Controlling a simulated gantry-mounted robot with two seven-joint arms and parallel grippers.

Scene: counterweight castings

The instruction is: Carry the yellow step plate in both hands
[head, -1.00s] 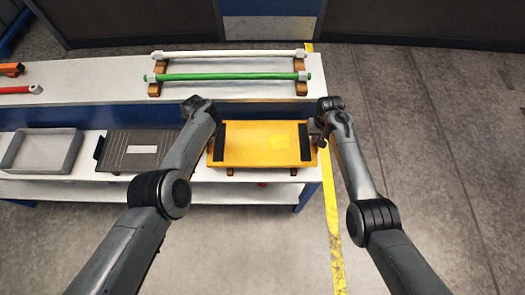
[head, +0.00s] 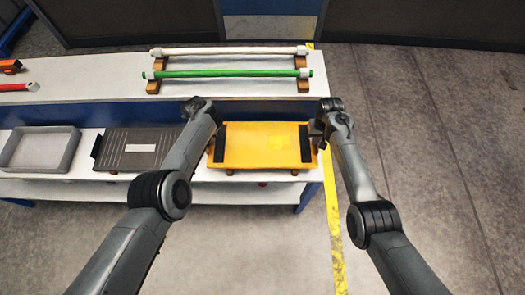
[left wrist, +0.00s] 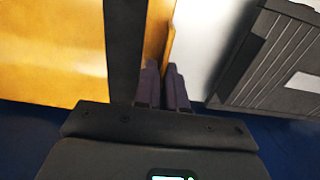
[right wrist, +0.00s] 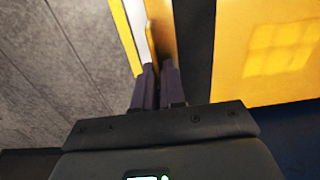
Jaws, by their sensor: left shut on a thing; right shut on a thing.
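The yellow step plate (head: 247,145) is a flat yellow panel with a black strip near each short end. It lies level at the right end of the bench's lower front shelf, with small brown supports showing under its front edge. My left gripper (left wrist: 164,85) is shut on the plate's left edge; in the head view my left forearm hides that grip. My right gripper (head: 319,130) is at the plate's right edge. In the right wrist view its fingers (right wrist: 159,82) are shut on that edge. I cannot tell whether the plate touches its supports.
Left of the plate are a dark grooved plate (head: 137,149) and a grey tray (head: 40,150). Behind, a white rod (head: 230,50) and a green rod (head: 225,73) rest on brown holders on the white bench top (head: 90,90). Open floor lies right of the yellow line (head: 333,220).

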